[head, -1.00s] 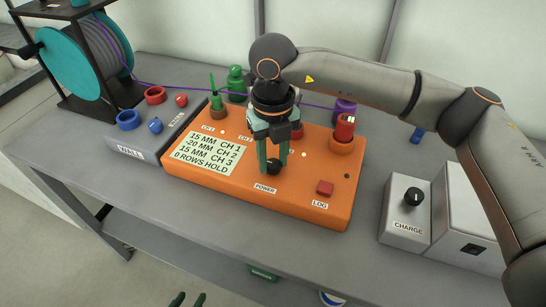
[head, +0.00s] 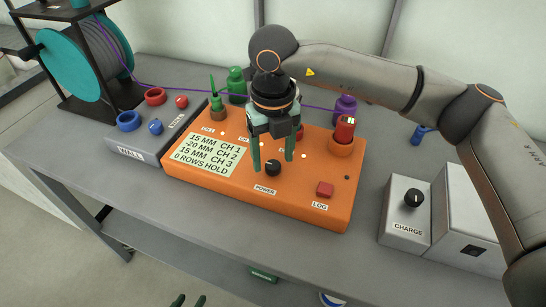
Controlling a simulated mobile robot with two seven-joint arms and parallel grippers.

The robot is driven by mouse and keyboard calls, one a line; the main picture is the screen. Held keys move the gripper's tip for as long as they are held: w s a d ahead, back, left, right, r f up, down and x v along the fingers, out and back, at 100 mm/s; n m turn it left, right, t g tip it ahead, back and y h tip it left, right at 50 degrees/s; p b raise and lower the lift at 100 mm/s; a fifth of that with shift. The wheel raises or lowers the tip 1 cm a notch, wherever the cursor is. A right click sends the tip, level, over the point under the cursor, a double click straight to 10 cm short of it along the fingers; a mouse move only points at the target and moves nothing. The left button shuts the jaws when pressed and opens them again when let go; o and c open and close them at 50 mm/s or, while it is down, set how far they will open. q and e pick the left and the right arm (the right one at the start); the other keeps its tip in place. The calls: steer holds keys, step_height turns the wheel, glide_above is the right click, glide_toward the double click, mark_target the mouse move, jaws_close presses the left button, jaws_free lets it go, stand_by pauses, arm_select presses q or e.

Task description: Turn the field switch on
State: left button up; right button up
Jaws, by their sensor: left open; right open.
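No label reading "field" can be made out. The orange box (head: 300,205) on the grey bench carries a black knob (head: 273,168) marked POWER. A grey box (head: 405,222) at the right has a black knob (head: 413,197) marked CHARGE with a white pointer line. My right gripper (head: 272,160) is open and empty, pointing down over the POWER knob, with its green fingers spread on either side and behind it. Of my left gripper (head: 188,301) only two green fingertips show, apart, at the bottom edge, below the bench front.
The orange box also holds a display (head: 212,154), a red LOG button (head: 325,190) and several plugs. A grey box (head: 130,145) marked WALL and a teal cable reel (head: 80,60) stand left. A purple cable runs behind my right gripper. The front bench strip is clear.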

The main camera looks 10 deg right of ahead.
mark_target(273, 164)
step_height(273, 164, up, 11)
stand_by(0.3)
steer(key=shift+r, duration=0.1)
